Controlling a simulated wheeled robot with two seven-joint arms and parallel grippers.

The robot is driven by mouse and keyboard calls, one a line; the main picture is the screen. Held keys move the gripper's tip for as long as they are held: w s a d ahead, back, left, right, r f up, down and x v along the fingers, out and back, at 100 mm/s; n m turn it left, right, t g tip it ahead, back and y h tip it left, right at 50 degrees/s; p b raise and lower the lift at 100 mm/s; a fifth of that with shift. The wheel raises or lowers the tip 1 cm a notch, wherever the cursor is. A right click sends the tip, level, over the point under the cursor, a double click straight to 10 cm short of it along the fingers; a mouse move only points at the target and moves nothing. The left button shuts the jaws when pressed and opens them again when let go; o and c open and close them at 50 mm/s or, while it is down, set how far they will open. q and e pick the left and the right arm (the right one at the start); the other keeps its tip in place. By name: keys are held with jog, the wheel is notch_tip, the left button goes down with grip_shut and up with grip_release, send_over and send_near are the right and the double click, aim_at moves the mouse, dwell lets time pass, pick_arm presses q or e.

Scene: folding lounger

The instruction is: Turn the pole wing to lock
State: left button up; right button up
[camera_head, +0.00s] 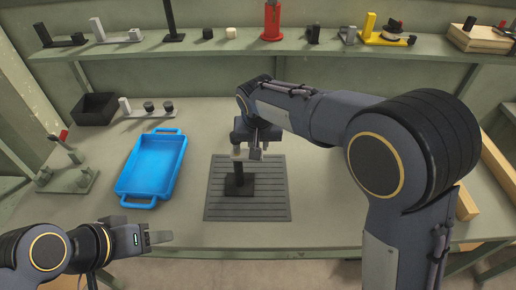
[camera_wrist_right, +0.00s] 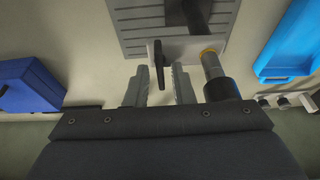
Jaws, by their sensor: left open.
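A black pole (camera_head: 239,178) stands upright on a square dark foot on the grey slatted mat (camera_head: 275,203) in the head view. My right gripper (camera_head: 256,150) is at the top of the pole, its tips partly hidden. In the right wrist view a thin dark wing (camera_wrist_right: 159,66) shows between my two right fingers (camera_wrist_right: 159,86), with a gap on each side; they look open. A pale plate (camera_wrist_right: 184,48) lies behind the wing. A grey cylinder with a yellow ring (camera_wrist_right: 213,66) stands beside the fingers. My left gripper (camera_head: 160,238) is open and empty at the lower left.
A blue tray (camera_head: 153,163) lies left of the mat. A black bin (camera_head: 96,108) and a pale part with dark knobs (camera_head: 146,108) sit behind it. A grey-green fixture (camera_head: 68,180) stands far left. The table front between the left gripper and mat is clear.

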jog(key=shift+r+p, duration=2.3)
jog(key=shift+r, duration=0.7)
